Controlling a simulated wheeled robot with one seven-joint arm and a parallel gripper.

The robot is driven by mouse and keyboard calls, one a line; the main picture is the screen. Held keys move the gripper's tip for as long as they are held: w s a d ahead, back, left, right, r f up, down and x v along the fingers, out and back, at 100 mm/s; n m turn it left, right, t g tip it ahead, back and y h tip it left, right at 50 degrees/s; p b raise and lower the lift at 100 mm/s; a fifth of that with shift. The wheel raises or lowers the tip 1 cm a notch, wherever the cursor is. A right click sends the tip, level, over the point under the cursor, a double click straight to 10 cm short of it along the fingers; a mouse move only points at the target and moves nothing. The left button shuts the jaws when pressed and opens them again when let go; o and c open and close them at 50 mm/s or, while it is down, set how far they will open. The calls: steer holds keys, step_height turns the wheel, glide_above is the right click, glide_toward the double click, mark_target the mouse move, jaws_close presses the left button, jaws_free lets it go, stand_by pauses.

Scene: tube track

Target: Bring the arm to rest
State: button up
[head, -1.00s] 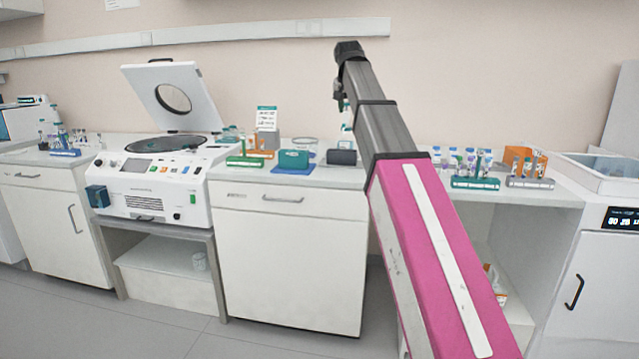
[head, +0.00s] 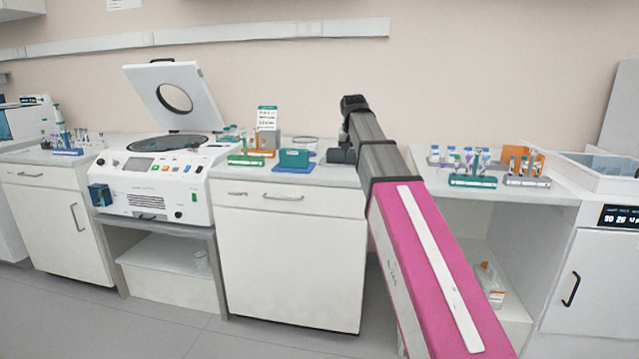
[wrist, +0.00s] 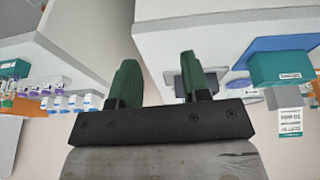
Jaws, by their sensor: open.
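My arm, pink and dark grey, reaches up from the lower right of the head view. Its end stands in front of the wall, near the right end of the middle counter, and hides my fingers there. In the wrist view my gripper (wrist: 158,82) shows two green fingers spread apart with nothing between them. The fingers point toward the white cabinets, clear of the things on the counters.
A white centrifuge (head: 155,180) stands with its lid open at left. A green rack (head: 246,160), a teal box (head: 294,158) on a blue mat and a dark box (head: 341,155) sit mid-counter. A teal tube rack (head: 473,181) and a grey rack (head: 527,181) stand at right.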

steer(key=s+d+f+g, duration=0.1)
steer(key=s+f, duration=0.2)
steer(key=f, duration=0.6)
steer(key=s+d+f+n, duration=0.15)
steer(key=s+f, duration=0.25)
steer(key=f, duration=0.5)
steer(key=s+d+f+m+g, duration=0.1)
steer(key=s+d+f, duration=0.15)
steer(key=f, duration=0.75)
steer(key=s+d+f+n+g, duration=0.1)
steer(key=s+d+f, duration=0.1)
steer(key=s+f, duration=1.5)
steer(key=shift+f+y, duration=0.4)
steer(key=shift+f, duration=0.05)
